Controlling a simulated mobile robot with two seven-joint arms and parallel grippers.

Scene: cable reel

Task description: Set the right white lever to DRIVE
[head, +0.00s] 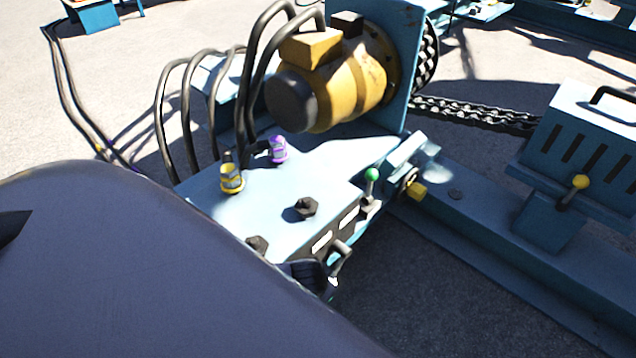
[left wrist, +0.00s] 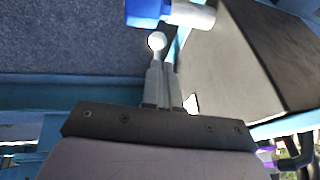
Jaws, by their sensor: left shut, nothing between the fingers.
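In the left wrist view, my left gripper (left wrist: 160,70) is shut and empty, with its two grey fingers together. A white round knob (left wrist: 156,41) shows right at the fingertips; I take it to be a white lever's knob. I cannot tell whether the fingers touch it. The lever's stem and any DRIVE marking are hidden or too small to read. In the head view, my large dark arm covers the lower left, and no white knob shows there. The blue control box (head: 268,198) stands beyond it. My right gripper is in neither view.
A blue part with a grey cylinder (left wrist: 190,14) lies just beyond the white knob. The box carries a yellow fitting (head: 231,180), a purple fitting (head: 278,149) and a green-knobbed lever (head: 371,176). A yellow motor (head: 340,90) and black hoses stand behind. Open ground lies at front right.

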